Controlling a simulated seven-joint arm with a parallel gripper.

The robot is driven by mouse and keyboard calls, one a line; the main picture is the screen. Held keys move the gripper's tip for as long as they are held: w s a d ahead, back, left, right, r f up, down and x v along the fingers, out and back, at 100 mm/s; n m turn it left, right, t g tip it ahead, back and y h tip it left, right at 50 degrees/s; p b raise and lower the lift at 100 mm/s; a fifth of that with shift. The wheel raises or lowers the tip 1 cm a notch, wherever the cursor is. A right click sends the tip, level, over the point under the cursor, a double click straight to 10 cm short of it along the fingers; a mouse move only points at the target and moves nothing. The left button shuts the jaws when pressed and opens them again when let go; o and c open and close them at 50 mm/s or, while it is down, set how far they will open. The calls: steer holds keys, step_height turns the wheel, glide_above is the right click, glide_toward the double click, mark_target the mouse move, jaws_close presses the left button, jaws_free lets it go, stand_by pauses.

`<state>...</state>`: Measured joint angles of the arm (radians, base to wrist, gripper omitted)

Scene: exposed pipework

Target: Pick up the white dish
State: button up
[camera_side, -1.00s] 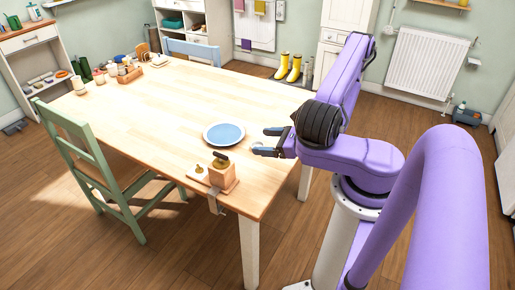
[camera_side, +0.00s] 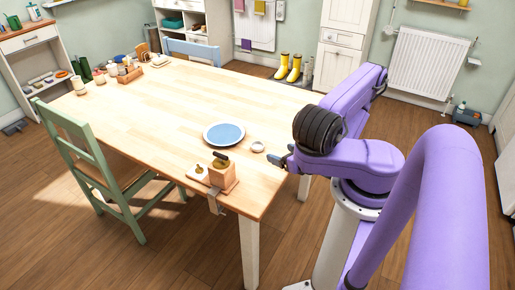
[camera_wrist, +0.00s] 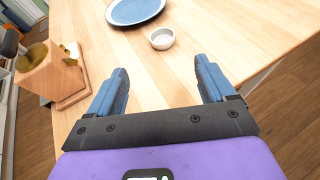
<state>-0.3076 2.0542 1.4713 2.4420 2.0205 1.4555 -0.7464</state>
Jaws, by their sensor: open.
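The white dish (camera_side: 257,147) is a small round bowl standing upright on the wooden table, just right of a blue plate with a pale rim. In the wrist view the dish (camera_wrist: 162,39) lies ahead of my gripper (camera_wrist: 163,82), in line with the gap between the fingers and beyond their tips. My gripper is open and empty. In the side view my gripper (camera_side: 279,162) is near the table's right edge, close to the dish and apart from it; one finger is partly hidden there.
The blue plate (camera_side: 224,134) sits close beside the dish. A wooden block (camera_side: 222,174) with a dark top and a small board stand at the table's near corner. A caddy of bottles (camera_side: 129,73) is at the far end. The table's middle is clear.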

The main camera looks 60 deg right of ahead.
glide_toward(254, 144)
steer(key=shift+w, duration=0.45)
steer(key=shift+x, duration=2.65)
steer(key=shift+s+d+f, duration=0.1)
steer(key=shift+s+d, duration=0.05)
steer(key=shift+s, duration=0.05)
steer(key=c, duration=1.1)
